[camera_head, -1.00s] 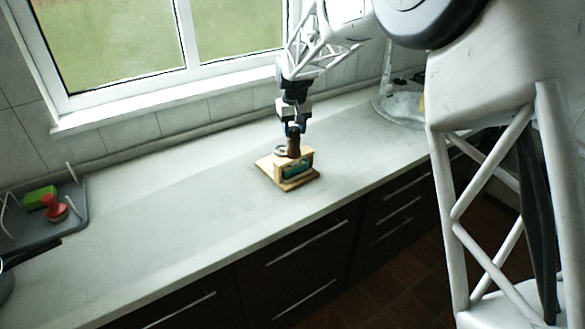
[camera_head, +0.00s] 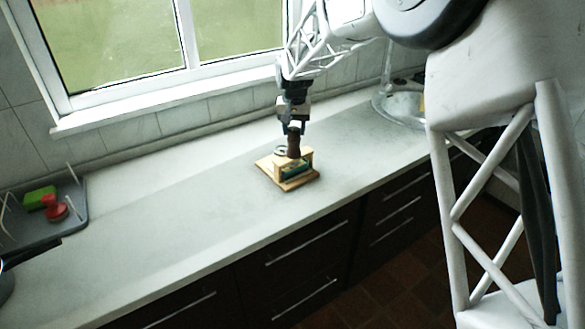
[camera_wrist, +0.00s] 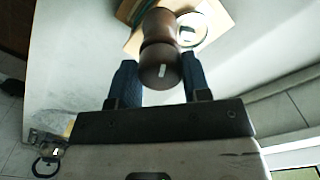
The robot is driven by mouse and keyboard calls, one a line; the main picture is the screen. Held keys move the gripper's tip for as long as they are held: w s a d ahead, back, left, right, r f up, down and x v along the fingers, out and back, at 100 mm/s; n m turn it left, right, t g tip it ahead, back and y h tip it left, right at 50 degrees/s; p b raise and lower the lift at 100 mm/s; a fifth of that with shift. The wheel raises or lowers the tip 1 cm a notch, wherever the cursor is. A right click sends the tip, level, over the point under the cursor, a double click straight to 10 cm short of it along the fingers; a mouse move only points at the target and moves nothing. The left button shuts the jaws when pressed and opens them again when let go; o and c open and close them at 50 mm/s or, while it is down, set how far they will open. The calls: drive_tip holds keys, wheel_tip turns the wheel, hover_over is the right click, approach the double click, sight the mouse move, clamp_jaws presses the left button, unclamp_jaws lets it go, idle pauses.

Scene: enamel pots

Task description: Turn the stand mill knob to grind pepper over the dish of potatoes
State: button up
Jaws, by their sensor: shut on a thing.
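The stand mill is a dark brown turned wooden body (camera_head: 294,150) upright in a light wooden stand (camera_head: 297,184) on the counter. Its rounded brown knob (camera_wrist: 160,58) is at the top and carries a small pale mark. My gripper (camera_head: 294,132) is above the stand, pointing down. Its blue fingers (camera_wrist: 158,80) are shut on the knob, one on each side. A small round white dish (camera_wrist: 190,30) sits beside the mill on the stand's base; it also shows in the head view (camera_head: 280,150). I cannot make out potatoes or ground pepper.
A grey tray (camera_head: 75,215) with a green block (camera_head: 39,197) and a red item (camera_head: 56,211) is at the far left. A sink basin (camera_head: 404,106) is at the right. The window wall (camera_head: 145,128) runs behind.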

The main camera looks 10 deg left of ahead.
drive_tip(key=m, duration=0.4)
drive_tip(key=shift+m, duration=0.3)
drive_tip(key=m, duration=0.4)
drive_tip(key=shift+m, duration=0.4)
drive_tip(key=o, duration=1.4)
drive_tip(key=n, duration=1)
